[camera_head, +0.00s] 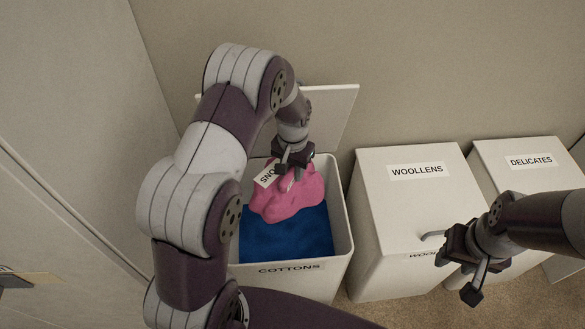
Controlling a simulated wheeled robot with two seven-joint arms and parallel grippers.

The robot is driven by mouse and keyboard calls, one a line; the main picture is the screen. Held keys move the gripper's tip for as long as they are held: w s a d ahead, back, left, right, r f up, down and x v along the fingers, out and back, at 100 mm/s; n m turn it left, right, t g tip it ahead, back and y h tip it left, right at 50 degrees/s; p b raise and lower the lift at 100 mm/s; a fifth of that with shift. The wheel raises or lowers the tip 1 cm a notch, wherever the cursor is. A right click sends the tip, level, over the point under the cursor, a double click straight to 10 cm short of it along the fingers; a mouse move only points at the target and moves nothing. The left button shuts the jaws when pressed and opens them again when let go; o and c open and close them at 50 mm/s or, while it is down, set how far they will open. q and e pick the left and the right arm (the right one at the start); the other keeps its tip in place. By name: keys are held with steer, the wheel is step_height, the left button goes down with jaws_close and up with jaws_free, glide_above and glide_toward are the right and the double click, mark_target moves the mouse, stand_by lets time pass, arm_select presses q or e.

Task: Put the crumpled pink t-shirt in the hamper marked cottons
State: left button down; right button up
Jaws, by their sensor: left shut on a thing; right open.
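The crumpled pink t-shirt (292,202) is in the mouth of the hamper marked cottons (342,242). My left gripper (292,172) is shut on its top, coming down from above. The hamper's lid (335,113) is open, tilted up at the back against the wall. Blue content (287,236) shows inside, below and in front of the t-shirt. I cannot tell whether the t-shirt touches it. My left arm hides the hamper's left side. My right gripper (474,281) is open and empty in front of the woollens hamper.
The woollens hamper (400,220) stands right of the cottons hamper with its lid closed and a handle (432,236) at its front. The delicates hamper (527,165) stands further right, also closed. A wall is behind and a pale panel (75,120) is at the left.

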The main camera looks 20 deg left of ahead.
arm_select(q)
step_height(320, 180, down, 33)
steer(key=b, duration=2)
steer(key=shift+s, duration=0.1)
steer(key=c, duration=0.8)
jaws_free()
steer(key=shift+r, duration=0.15)
step_height(320, 180, up, 12)
steer(key=p, duration=0.4)
steer(key=shift+r, duration=0.25)
